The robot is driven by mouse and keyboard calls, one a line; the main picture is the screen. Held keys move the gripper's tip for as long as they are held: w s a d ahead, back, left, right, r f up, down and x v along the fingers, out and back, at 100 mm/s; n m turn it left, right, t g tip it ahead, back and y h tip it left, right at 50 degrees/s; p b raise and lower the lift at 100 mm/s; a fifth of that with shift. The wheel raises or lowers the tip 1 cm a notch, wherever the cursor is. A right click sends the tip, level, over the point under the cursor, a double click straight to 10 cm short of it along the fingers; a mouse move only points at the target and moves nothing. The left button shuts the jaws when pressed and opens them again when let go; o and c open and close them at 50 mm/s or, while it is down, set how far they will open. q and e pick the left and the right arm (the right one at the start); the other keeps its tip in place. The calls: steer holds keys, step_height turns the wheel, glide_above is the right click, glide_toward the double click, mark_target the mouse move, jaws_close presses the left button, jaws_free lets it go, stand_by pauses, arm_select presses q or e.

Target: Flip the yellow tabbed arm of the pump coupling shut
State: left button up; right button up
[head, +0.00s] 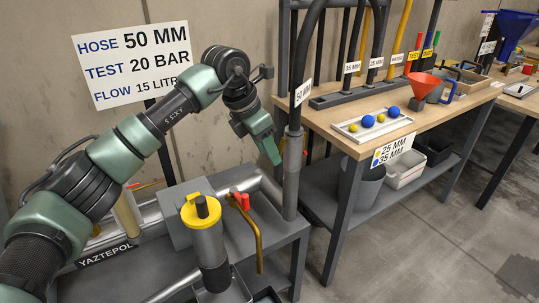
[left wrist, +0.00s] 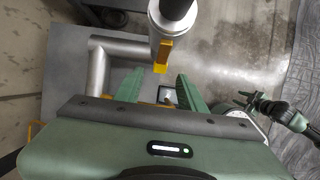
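The pump coupling (head: 293,150) is a grey collar where the black 50 mm hose meets the upright pipe. Its yellow tabbed arm (left wrist: 162,55) shows in the left wrist view, sticking out from the collar (left wrist: 165,18) toward my gripper. I cannot make it out in the head view. My left gripper (head: 272,152) is just left of the coupling. In the left wrist view its green fingers (left wrist: 158,80) are apart and empty, with the yellow arm just beyond the tips, roughly midway between them. My right gripper (left wrist: 246,100) is small at the right there, its fingers seemingly apart.
At right, a wooden table (head: 345,133) holds a tray (head: 350,128) with blue and yellow balls and a red funnel (head: 424,82). The floor at right is clear.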

arm_select(q)
steer(key=shift+x, duration=1.05)
arm_select(e)
steer(key=shift+w+r, duration=0.15)
steer(key=shift+r, duration=0.1)
arm_select(q)
jaws_close()
steer(key=t+h+b, duration=0.1)
steer(key=b, duration=0.1)
steer(key=f+t+h+b, duration=0.1)
steer(key=b, duration=0.2)
steer(key=shift+w+d+h, duration=0.35)
steer(key=shift+h, duration=0.05)
steer(key=shift+r, duration=0.1)
arm_select(e)
step_height(320, 180, up, 17)
steer(key=t, duration=0.1)
steer(key=shift+d+f, duration=0.1)
arm_select(q)
jaws_free()
